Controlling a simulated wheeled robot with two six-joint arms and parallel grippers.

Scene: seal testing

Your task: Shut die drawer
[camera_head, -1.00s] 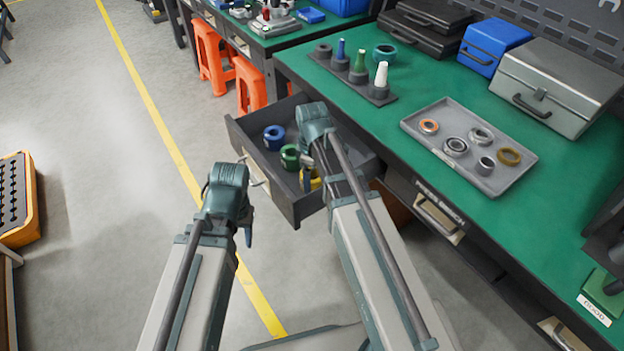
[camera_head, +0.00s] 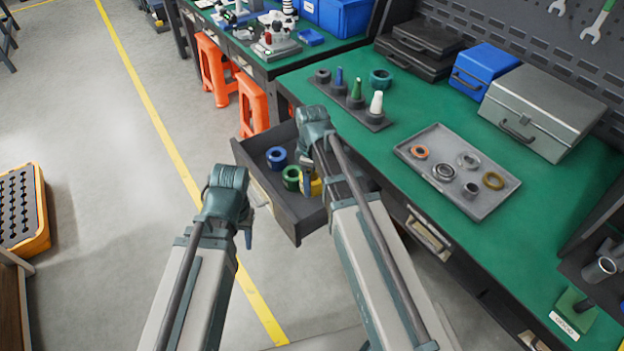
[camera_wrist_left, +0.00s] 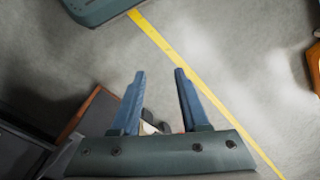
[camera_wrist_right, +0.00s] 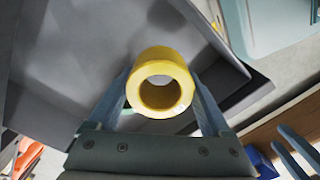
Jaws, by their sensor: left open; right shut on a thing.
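The grey drawer (camera_head: 283,224) stands open under the green workbench, its handle (camera_head: 258,192) on the front face. A blue ring (camera_head: 276,157) and a green ring (camera_head: 291,178) sit inside it. My right gripper (camera_head: 309,182) is over the drawer, shut on a yellow ring (camera_wrist_right: 180,62). The right wrist view shows the ring between the fingers; whether it touches the drawer floor is unclear. My left gripper (camera_head: 247,236) is in front of the drawer, open and empty. Its spread fingers show over the floor in the left wrist view (camera_wrist_left: 160,80).
The green bench top (camera_head: 365,155) holds a peg stand (camera_head: 350,104), a grey tray (camera_head: 420,176) of rings and several cases. A closed drawer (camera_head: 428,236) is further right. Orange stools (camera_head: 253,107) stand behind the open drawer. An orange-edged crate (camera_head: 36,240) is at left.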

